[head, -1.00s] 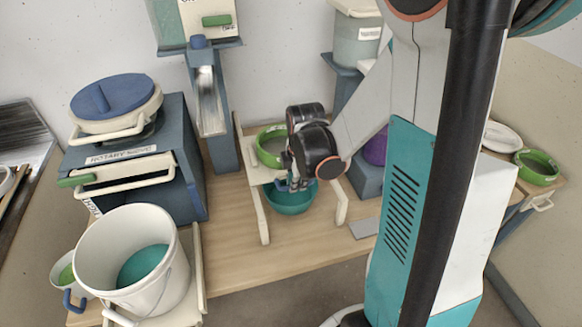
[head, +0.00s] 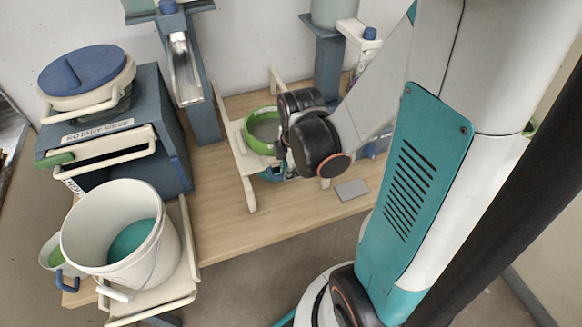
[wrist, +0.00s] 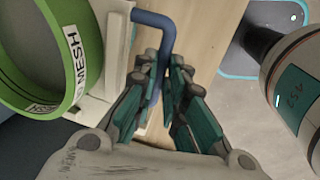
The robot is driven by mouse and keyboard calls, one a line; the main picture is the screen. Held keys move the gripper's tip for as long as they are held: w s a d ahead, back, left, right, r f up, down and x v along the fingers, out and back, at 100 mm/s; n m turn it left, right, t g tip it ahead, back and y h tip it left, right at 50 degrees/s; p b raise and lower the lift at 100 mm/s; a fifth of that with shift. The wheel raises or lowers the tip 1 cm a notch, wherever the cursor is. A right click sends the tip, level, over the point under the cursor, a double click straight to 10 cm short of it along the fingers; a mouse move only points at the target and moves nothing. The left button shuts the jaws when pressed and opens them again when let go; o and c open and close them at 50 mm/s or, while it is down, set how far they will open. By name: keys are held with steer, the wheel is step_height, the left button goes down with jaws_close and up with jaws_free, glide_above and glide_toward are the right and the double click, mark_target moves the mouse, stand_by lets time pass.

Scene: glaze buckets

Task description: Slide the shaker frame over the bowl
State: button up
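The cream shaker frame (head: 244,161) stands on the wooden table with a green mesh sieve (head: 249,137) on top. The sieve also shows in the wrist view (wrist: 92,30), at the upper left. The teal bowl (head: 268,177) is below the frame; only a small part shows, the rest hidden by the frame and my arm. My gripper is at the front of the frame. In the wrist view its fingers (wrist: 163,75) are closed around the frame's blue handle (wrist: 163,35). Whether the bowl is centred under the sieve cannot be told.
A rotary sieve machine (head: 115,140) stands at the left. A white bucket (head: 85,245) with teal glaze is on a cream stand in front of it. A grey plate (head: 352,190) lies at the table's front, right of the frame. Tabletop left of the frame is clear.

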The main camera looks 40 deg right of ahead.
steer(key=o, duration=0.4)
steer(key=shift+r, duration=0.1)
step_height(320, 180, up, 8)
steer(key=s, duration=0.1)
steer(key=shift+s+a+f, duration=0.2)
steer(key=shift+s+a, duration=0.05)
steer(key=shift+s, duration=0.1)
stand_by(0.3)
steer(key=shift+f, duration=0.1)
